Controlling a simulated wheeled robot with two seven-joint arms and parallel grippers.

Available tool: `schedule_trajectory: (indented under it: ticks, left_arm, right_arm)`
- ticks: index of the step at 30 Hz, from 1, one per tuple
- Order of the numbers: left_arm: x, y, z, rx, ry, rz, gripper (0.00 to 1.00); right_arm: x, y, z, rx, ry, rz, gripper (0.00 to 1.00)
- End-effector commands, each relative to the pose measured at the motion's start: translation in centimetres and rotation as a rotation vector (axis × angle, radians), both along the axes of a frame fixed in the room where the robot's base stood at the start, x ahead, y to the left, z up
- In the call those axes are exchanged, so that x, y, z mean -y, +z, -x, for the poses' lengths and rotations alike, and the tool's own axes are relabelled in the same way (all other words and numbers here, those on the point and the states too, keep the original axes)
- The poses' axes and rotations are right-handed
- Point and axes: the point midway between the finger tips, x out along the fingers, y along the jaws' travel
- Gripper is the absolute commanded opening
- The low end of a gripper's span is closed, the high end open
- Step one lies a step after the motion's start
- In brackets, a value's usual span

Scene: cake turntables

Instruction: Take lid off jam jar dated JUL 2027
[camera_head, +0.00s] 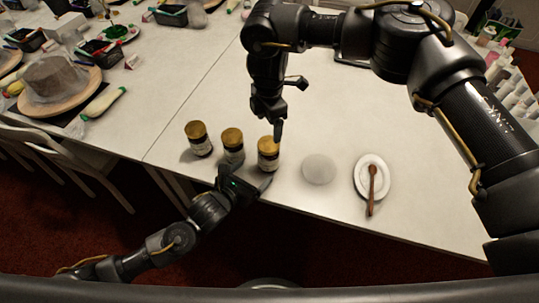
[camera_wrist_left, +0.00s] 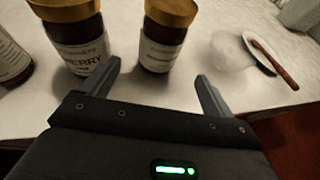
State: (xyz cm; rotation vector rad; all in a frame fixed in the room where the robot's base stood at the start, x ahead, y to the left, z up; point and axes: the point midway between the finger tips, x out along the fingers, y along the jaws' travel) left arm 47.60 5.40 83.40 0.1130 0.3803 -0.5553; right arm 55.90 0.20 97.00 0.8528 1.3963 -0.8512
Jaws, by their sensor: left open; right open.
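Three jam jars with gold lids stand upright in a row: a left jar (camera_head: 199,140), a middle jar (camera_head: 232,146) and a right jar (camera_head: 268,155). In the left wrist view the middle jar (camera_wrist_left: 83,45) shows a label ending in "ERRY", and the right jar (camera_wrist_left: 162,48) stands beyond the gap between my fingers. No date is legible. My left gripper (camera_wrist_left: 158,76) is open and empty, low at the table's front edge before the right jar. My right gripper (camera_head: 267,118) is open, pointing down just behind and above the right jar's lid; contact cannot be told.
A pale round disc (camera_head: 319,169) and a white saucer (camera_head: 359,180) with a brown wooden spoon (camera_head: 372,190) lie to the right of the jars. A cake (camera_head: 62,80) on a turntable is far left. The table between is clear.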

Motion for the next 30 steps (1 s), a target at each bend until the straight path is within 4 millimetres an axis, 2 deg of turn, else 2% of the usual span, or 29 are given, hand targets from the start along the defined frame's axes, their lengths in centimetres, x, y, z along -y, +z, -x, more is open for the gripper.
schedule_trajectory:
  ticks: [12, 16, 21, 30]
  left_arm:
    - [3.5, -2.6, -5.6, 0.001, 0.001, 0.001, 0.88]
    - [4.5, -3.3, -6.9, 0.000, -0.002, 0.001, 0.88]
    - [5.0, -3.8, -7.8, 0.000, -0.002, 0.001, 0.88]
    - [5.2, -3.8, -8.0, -0.001, -0.003, 0.001, 0.88]
  right_arm:
    - [0.2, 0.0, 0.0, 0.000, -0.003, 0.000, 0.79]
    - [0.2, 0.0, 0.0, 0.000, -0.005, 0.000, 0.79]
    - [0.2, 0.0, 0.0, 0.000, -0.004, 0.000, 0.79]
    - [0.2, 0.0, 0.0, 0.000, -0.004, 0.000, 0.79]
